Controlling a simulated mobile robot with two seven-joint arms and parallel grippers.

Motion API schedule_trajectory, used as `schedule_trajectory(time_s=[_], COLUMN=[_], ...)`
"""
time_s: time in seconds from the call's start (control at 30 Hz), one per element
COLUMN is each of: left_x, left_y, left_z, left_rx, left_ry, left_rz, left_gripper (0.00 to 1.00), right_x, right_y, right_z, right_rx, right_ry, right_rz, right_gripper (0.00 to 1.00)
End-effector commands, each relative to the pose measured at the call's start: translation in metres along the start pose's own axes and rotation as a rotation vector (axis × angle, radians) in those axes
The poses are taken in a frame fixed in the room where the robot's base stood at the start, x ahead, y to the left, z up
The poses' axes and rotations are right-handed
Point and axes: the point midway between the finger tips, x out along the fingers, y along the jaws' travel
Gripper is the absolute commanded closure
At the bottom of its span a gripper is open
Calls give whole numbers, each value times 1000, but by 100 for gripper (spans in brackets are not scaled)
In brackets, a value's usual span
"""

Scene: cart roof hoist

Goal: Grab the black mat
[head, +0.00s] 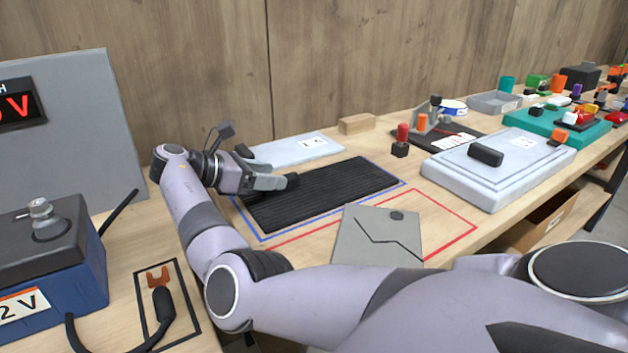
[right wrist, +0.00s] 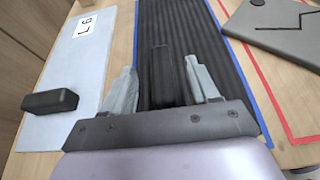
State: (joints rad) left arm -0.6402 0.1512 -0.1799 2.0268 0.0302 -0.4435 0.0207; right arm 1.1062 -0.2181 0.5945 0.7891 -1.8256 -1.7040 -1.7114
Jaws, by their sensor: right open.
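The ribbed black mat (head: 345,190) lies flat on the wooden bench inside a blue outline. It also shows in the right wrist view (right wrist: 180,22), running away from the gripper. A raised black block, which looks like the mat's handle (right wrist: 162,72), stands up from it. My right gripper (head: 288,182) is over the left part of the mat. In the right wrist view its two grey fingers (right wrist: 162,82) are apart, one on each side of the handle. I cannot tell whether they touch it. My left gripper is not in view.
A pale labelled panel (head: 290,150) with a black handle lies behind the mat. A grey plate (head: 365,240) lies in front, across a red outline. A thick white slab (head: 515,172) is at right. A blue power unit (head: 60,270) stands at left. A wooden block (head: 357,123) sits behind.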

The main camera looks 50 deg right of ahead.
Motion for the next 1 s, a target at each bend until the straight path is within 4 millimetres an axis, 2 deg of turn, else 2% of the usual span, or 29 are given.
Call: schedule_trajectory(time_s=[0.2, 0.3, 0.57, 0.67, 0.7, 0.77, 1.0], left_x=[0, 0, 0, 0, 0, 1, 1], left_y=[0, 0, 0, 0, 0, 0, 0], left_z=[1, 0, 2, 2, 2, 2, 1], left_rx=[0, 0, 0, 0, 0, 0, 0], left_ry=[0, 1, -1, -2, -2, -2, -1], left_rz=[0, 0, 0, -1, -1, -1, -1], left_gripper=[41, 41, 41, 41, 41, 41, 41], right_x=[33, 42, 45, 45, 45, 45, 44], right_y=[-2, -2, -2, -2, -2, -2, -1], right_z=[-5, -5, -5, -5, -5, -5, -3], right_rx=[1, 0, -1, -1, -1, 0, 2], right_ry=[0, 0, 0, -1, -1, -1, -4], right_rz=[-2, -2, 0, 0, -1, -1, 0], right_gripper=[40, 40, 40, 70, 83, 100, 100])
